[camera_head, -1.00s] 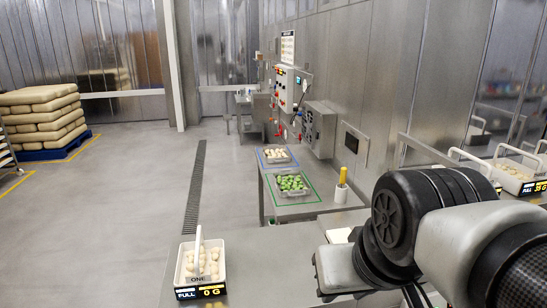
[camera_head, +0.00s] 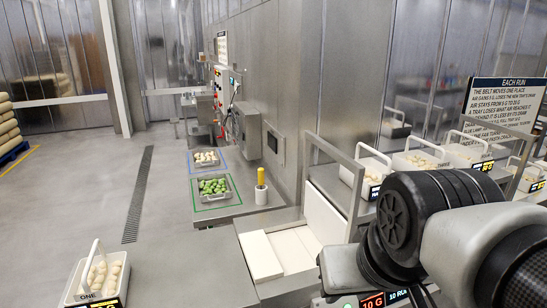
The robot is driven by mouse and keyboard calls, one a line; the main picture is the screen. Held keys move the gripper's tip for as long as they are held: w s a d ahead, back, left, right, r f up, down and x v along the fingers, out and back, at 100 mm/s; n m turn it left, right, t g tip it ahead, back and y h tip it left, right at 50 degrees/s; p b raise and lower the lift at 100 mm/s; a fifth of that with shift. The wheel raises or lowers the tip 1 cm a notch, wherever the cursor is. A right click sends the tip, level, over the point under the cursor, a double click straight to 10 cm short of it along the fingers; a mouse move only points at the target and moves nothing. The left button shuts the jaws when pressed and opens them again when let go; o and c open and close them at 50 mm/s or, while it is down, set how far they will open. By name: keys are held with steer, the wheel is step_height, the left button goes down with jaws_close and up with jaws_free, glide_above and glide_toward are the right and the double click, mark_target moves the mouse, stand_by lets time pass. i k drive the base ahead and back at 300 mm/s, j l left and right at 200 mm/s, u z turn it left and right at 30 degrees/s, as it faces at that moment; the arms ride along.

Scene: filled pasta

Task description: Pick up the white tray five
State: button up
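Several white trays with upright handles and pale filled pasta stand along the raised line at the right. One is at the near end of the row (camera_head: 352,180), one beside it (camera_head: 402,164), and one farther right (camera_head: 452,153). I cannot read a name FIVE on any of them; my arm hides part of the row. Another white tray, marked ONE (camera_head: 84,298), stands apart at the lower left with pasta in it. My arm's dark joint fills the lower right, and my gripper is out of view.
A steel bench holds a tray of green pasta (camera_head: 214,196), a tray of pale pasta (camera_head: 205,163) and a yellow-handled thing in a white holder (camera_head: 261,195). A sign headed EACH RUN (camera_head: 505,105) stands behind the right-hand row. Open floor lies at the left.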

mark_target(522, 172)
steer(key=l+z, duration=0.15)
steer(key=l, duration=0.3)
steer(key=i+l+z, duration=0.1)
steer(key=l, duration=0.35)
steer(key=l+z, duration=0.15)
steer(key=l, duration=0.35)
steer(key=i+l+z, duration=0.15)
steer(key=l, duration=0.25)
steer(key=i+l+z, duration=0.1)
steer(key=l, duration=0.35)
steer(key=i+l+z, duration=0.1)
steer(key=l, duration=0.35)
steer(key=i+l+z, duration=0.1)
steer(key=l, duration=0.4)
steer(key=i+l, duration=0.1)
steer(key=l, duration=0.35)
steer(key=i+l+z, duration=0.15)
steer(key=l, duration=0.3)
